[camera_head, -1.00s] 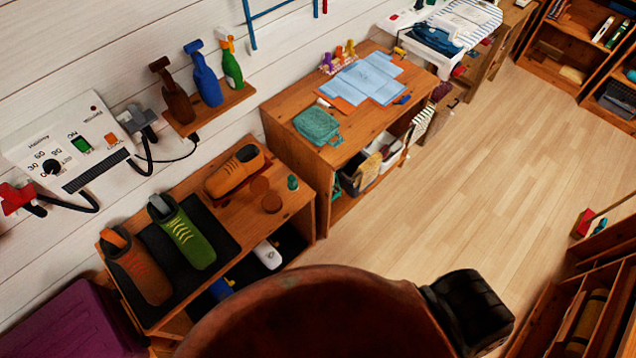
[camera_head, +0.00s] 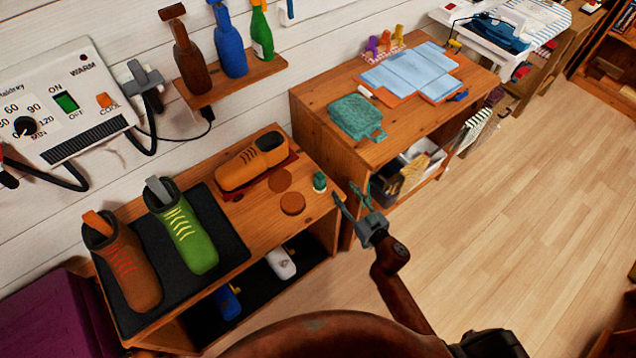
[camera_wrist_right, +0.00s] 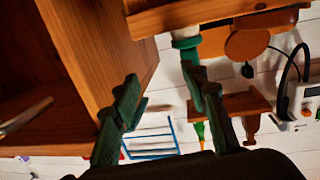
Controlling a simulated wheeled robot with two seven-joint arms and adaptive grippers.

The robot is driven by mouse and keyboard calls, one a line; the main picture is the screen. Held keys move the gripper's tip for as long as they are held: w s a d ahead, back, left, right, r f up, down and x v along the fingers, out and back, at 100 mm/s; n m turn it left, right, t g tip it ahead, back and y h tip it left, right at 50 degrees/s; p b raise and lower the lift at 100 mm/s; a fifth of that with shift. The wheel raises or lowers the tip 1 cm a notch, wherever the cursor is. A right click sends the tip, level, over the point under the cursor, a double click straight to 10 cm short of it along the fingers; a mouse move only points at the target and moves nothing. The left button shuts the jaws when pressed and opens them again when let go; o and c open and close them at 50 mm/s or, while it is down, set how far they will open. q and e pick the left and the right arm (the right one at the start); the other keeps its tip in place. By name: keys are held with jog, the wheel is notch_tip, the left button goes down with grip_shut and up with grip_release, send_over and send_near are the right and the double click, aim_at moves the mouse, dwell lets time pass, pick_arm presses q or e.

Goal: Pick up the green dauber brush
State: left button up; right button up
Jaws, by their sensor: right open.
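The green dauber brush (camera_head: 319,181) stands near the right end of the shoe bench (camera_head: 240,211), beside round brown discs. It is small and dark green with a pale band. My right gripper (camera_head: 349,196) is open and empty, just right of the brush and near the bench's right edge. In the right wrist view the brush (camera_wrist_right: 186,42) shows by the bench edge, just beyond one fingertip of the open gripper (camera_wrist_right: 163,76); it is not between the fingers. Whether that finger touches it I cannot tell. My left gripper is not in view.
A tan shoe (camera_head: 251,162) on a red base stands behind the discs. A green shoe (camera_head: 186,226) and a brown shoe (camera_head: 126,263) stand on a black mat. A second wooden table (camera_head: 323,98) is close to the right. Open floor (camera_head: 510,215) lies beyond.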

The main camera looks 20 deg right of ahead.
aim_at(323, 182)
jog(key=a, duration=0.1)
jog(key=a+y, duration=0.1)
jog(key=a+r+n+y, duration=0.1)
jog(key=shift+w, duration=0.35)
jog(key=shift+w+a+r+y+b, duration=0.1)
jog(key=shift+w+a+y+b, duration=0.3)
jog(key=shift+w+a, duration=0.55)
jog(key=shift+w, duration=0.45)
jog(key=b+x, duration=0.1)
jog(key=x, duration=0.3)
jog(key=shift+b, duration=0.4)
jog(key=shift+w+a, duration=0.2)
jog(key=shift+w, duration=0.2)
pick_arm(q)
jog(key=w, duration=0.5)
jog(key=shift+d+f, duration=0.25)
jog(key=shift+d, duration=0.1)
pick_arm(e)
jog(key=shift+c, duration=0.6)
grip_shut()
